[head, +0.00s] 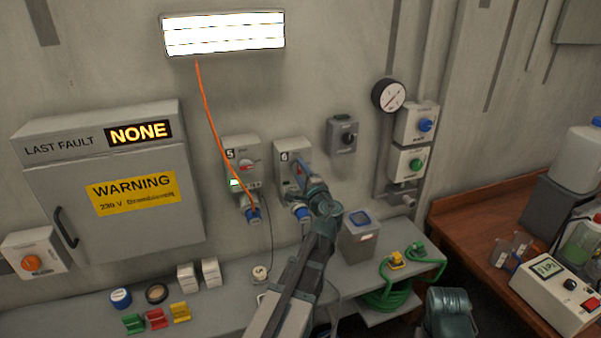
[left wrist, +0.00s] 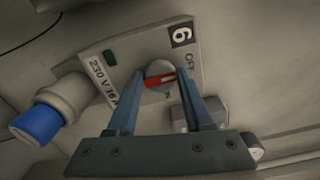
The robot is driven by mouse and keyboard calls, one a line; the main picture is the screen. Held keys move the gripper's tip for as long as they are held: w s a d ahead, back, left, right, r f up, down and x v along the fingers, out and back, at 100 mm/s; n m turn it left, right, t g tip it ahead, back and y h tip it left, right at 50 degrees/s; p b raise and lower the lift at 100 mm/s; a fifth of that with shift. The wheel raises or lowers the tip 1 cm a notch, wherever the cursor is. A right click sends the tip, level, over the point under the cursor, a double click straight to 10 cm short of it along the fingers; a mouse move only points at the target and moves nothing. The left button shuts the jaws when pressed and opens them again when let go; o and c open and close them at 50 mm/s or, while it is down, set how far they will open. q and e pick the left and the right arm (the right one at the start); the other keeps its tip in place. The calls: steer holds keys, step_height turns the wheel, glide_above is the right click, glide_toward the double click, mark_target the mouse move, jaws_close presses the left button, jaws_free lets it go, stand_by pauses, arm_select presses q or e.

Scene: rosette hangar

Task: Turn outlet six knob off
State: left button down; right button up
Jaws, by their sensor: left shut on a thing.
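Outlet six (head: 291,156) is a grey wall box marked 6, with a blue-capped socket at its lower end. Its round grey knob (left wrist: 158,70) has a red bar and sits between my left gripper's fingers in the left wrist view. The red bar lies roughly sideways in that view, near the OFF label (left wrist: 190,62). Its small green lamp (left wrist: 110,57) looks dark.
Outlet five (head: 241,161) is close on the left, with a lit green lamp and an orange cable (head: 210,110) plugged in. A dark switch box (head: 343,134) is close on the right.

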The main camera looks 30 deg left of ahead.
arm_select(q)
steer(key=shift+c, duration=1.5)
jaws_free()
steer(key=v, duration=1.4)
steer(key=shift+a+f, duration=0.1)
steer(key=shift+f, duration=0.05)
steer(key=s+d+f+n+g+h+b, duration=0.2)
steer(key=s+d+f+n+g+h, duration=0.15)
steer(key=f, duration=0.55)
steer(key=s+d+f+n+g+h+b, duration=0.2)
steer(key=d+f, duration=0.3)
steer(key=f, duration=0.3)
steer(key=s+d+f+g+h+b, duration=0.1)
steer(key=s+d+f+g+h, duration=0.2)
steer(key=s+d+f, duration=0.2)
steer(key=s+d+f+g+h+b, duration=0.1)
steer(key=s+d+f+g+h, duration=0.2)
steer(key=s+d, duration=0.4)
steer(key=d+f+n+h, duration=0.1)
steer(key=d+f, duration=0.1)
steer(key=d, duration=0.3)
steer(key=shift+s+d+f, duration=0.2)
steer(key=shift+f, duration=0.2)
